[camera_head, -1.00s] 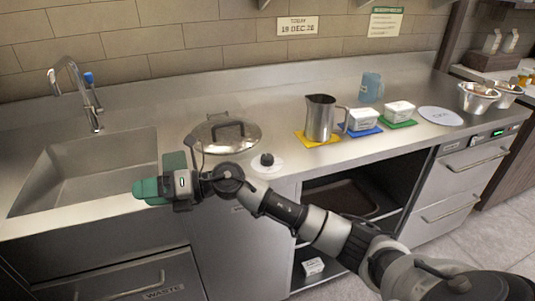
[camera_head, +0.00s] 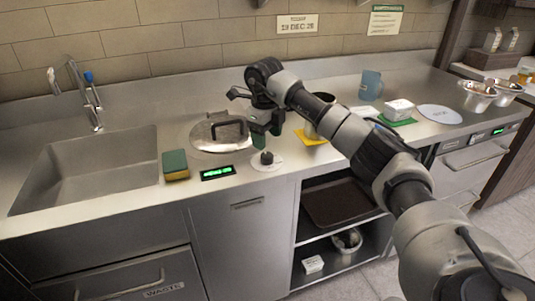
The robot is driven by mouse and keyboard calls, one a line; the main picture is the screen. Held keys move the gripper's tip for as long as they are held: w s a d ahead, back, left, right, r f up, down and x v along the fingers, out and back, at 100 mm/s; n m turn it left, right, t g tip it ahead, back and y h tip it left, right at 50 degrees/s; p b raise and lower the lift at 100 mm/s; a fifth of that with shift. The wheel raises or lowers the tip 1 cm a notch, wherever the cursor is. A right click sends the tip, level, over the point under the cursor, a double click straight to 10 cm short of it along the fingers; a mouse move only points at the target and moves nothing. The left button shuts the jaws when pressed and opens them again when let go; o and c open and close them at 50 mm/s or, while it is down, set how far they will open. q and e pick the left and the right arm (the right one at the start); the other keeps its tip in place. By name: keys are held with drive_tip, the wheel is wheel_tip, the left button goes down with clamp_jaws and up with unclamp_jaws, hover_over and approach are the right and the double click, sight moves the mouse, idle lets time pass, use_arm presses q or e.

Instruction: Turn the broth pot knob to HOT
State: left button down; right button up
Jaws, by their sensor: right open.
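The broth pot (camera_head: 207,133) is set into the counter under a steel lid with a dark handle (camera_head: 229,131). The black knob (camera_head: 267,158) stands on a round white dial plate in front and to the right of the pot. Its pointer and the HOT mark are too small to read. A small display (camera_head: 217,173) with green lettering lies left of the knob. My left gripper is not in view.
A green and yellow sponge (camera_head: 175,166) lies between the sink (camera_head: 90,175) and the display. My right arm partly hides the metal pitcher on its yellow mat (camera_head: 312,138). The counter's front edge is close to the knob.

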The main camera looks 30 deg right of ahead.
sight(268, 155)
wheel_tip(268, 155, down, 6)
drive_tip(key=shift+d+f, duration=0.1)
drive_tip(key=shift+f, duration=0.1)
drive_tip(key=shift+c, duration=0.2)
drive_tip(key=c, duration=0.9)
